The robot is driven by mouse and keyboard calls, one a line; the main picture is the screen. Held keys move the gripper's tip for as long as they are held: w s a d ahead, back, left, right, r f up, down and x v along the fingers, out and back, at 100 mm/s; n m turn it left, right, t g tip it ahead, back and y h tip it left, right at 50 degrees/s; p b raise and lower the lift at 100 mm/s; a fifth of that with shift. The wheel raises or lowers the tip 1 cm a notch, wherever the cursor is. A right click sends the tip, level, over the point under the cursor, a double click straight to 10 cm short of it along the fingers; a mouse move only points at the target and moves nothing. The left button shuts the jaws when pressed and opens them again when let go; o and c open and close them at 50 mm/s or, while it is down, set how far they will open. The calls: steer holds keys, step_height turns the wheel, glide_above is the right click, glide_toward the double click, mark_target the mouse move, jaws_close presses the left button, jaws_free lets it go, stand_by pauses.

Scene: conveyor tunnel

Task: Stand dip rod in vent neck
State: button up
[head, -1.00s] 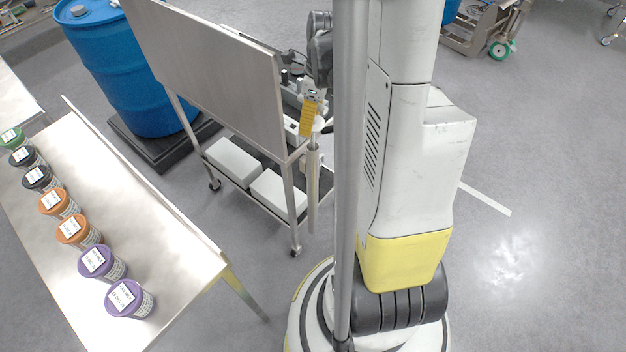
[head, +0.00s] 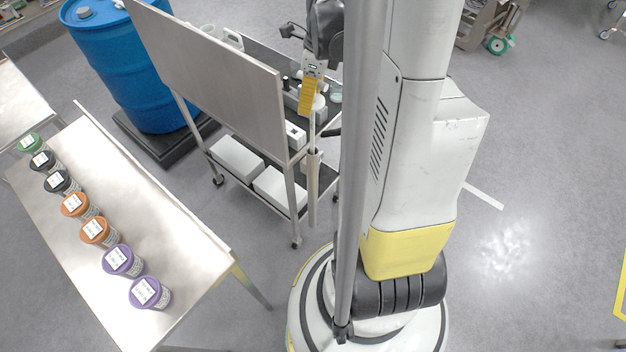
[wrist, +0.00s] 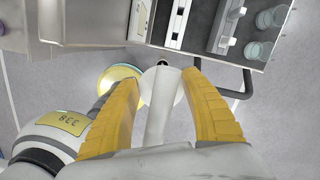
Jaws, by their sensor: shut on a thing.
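My gripper (head: 308,108) has yellow fingers and is shut on the dip rod (head: 312,134), just right of the steel cart's upright panel. A pale round collar sits at the fingers. In the wrist view the pale rod (wrist: 160,112) lies between both yellow fingers. A blue drum (head: 125,80) stands behind the panel at the left. A short grey fitting (head: 83,13) stands on its lid; I cannot tell whether this is the vent neck.
The cart's tall panel (head: 210,75) stands between my gripper and the drum. Its upper tray (head: 262,55) carries bottles and boxes, its lower shelf white boxes (head: 280,190). A steel table (head: 150,240) with several lidded jars (head: 150,293) is at front left.

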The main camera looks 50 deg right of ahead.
steer(key=shift+r+p, duration=1.6)
steer(key=shift+r, duration=0.95)
step_height(320, 180, up, 22)
steer(key=p, duration=1.6)
step_height(320, 180, up, 11)
steer(key=p, duration=0.7)
steer(key=shift+f, duration=0.2)
steer(key=shift+f, duration=0.1)
